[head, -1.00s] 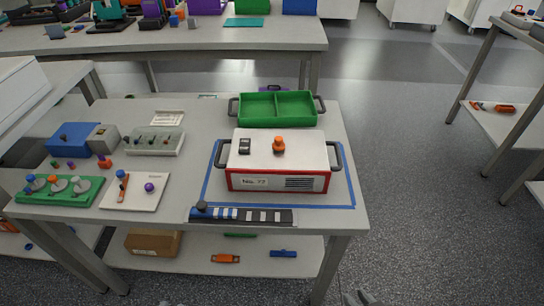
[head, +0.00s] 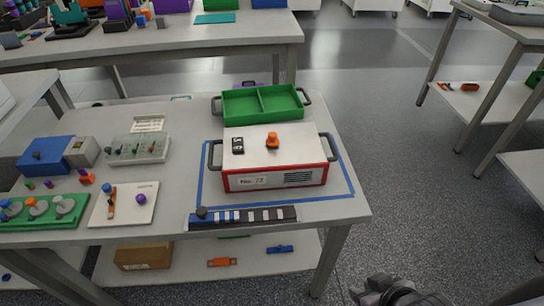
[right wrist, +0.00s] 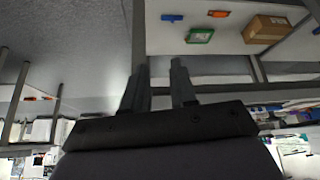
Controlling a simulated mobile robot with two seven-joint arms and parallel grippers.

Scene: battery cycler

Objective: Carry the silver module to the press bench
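A box with a silver-white top, red lower trim and a label that seems to read "No. 72" (head: 300,152) sits on the grey table, inside a blue tape outline. It looks like the silver module. It has a dark handle at each side, and an orange knob (head: 272,141) and a small dark display on top. My right gripper (head: 385,288) is low at the bottom edge, in front of and right of the table, apart from the box. In the right wrist view its two fingers (right wrist: 158,85) stand apart with nothing between them. My left gripper is not in view.
A green two-part tray (head: 262,116) with handles stands right behind the box. A dark strip with white and blue marks (head: 243,216) lies along the front edge. Another bench (head: 200,43) stands behind. Open floor (head: 395,180) lies to the right, before another rack.

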